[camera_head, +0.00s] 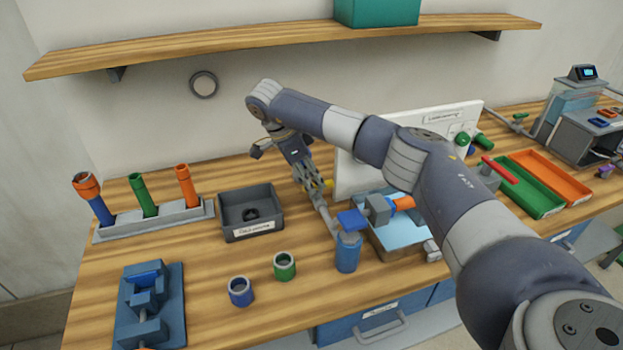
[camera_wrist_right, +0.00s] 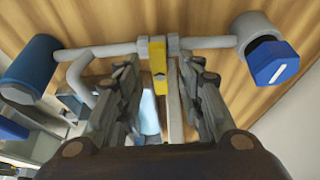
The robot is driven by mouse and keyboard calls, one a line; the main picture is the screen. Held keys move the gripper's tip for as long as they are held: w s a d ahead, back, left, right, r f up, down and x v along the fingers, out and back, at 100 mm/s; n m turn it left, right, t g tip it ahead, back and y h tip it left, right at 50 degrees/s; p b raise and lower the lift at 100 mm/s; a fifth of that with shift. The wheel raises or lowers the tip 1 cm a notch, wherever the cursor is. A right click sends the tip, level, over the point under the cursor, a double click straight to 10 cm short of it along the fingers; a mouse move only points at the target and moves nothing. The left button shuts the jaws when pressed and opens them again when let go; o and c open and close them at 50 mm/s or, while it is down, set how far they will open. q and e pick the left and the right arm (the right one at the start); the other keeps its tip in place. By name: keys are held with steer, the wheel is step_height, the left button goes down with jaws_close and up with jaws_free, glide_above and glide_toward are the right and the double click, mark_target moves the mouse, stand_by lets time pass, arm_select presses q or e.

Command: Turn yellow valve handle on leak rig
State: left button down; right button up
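The yellow valve handle (camera_wrist_right: 158,65) sits at the middle of a grey pipe (camera_wrist_right: 110,50) in the right wrist view. Only a small yellow bit of the handle (camera_head: 328,184) shows beside the gripper in the head view. My right gripper (camera_wrist_right: 160,80) is open, with one finger on each side of the handle. Gaps seem to remain on both sides; contact cannot be told. In the head view my right gripper (camera_head: 312,188) points down at the pipework, partly hiding it. My left gripper is not in view.
A blue cylinder (camera_head: 347,252) and a white panel (camera_head: 440,122) stand close to the gripper. A black bin (camera_head: 235,213) is to its left, with green (camera_head: 284,266) and blue (camera_head: 240,291) rings in front. A shelf (camera_head: 200,42) runs above.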

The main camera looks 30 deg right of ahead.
steer(key=v, duration=1.1)
